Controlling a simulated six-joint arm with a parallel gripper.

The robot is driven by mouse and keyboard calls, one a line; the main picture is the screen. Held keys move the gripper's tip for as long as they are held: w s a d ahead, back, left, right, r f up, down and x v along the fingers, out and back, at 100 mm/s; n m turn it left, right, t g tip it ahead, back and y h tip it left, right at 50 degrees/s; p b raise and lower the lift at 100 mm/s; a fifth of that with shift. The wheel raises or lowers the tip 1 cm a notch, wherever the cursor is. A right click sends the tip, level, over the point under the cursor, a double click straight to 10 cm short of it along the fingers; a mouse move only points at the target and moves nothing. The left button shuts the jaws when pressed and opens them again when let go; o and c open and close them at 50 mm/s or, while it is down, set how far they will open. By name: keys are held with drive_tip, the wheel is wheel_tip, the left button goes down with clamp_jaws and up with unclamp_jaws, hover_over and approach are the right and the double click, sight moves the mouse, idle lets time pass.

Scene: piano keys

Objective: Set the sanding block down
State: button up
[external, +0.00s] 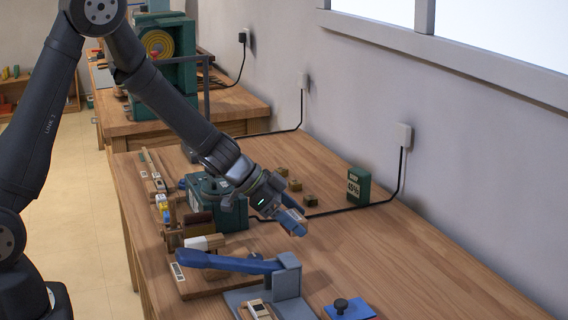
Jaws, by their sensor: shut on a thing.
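My gripper (283,212) is above the wooden workbench, right of the green box (228,215), pointing down and to the right. It is shut on a small blue block (292,222), which I take to be the sanding block. The block is tilted and looks to be held above the bench top, though the exact gap is hard to judge. The fingers are small here and partly merge with the block.
A blue lever on a grey fixture (287,281) stands in front. A blue pad (352,310) with a dark knob lies at the lower right. Several small wooden blocks (295,185) and a green humidity box (358,186) sit farther back. The bench's right side is clear.

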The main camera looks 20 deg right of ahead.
wheel_tip(320, 180, up, 2)
drive_tip(key=shift+d+r, duration=0.1)
drive_tip(key=w+d+r, duration=0.2)
drive_tip(key=w+d, duration=0.3)
drive_tip(key=d, duration=0.5)
drive_tip(key=n+t, duration=0.4)
drive_tip(key=n, duration=0.1)
hover_over(339, 186)
wheel_tip(339, 186, down, 2)
drive_tip(key=shift+h, duration=0.3)
wheel_tip(339, 186, down, 9)
drive_tip(key=shift+s+f, duration=0.1)
drive_tip(key=shift+s, duration=0.05)
drive_tip(key=shift+f, duration=0.15)
drive_tip(key=o, duration=1)
drive_tip(key=shift+o, duration=0.2)
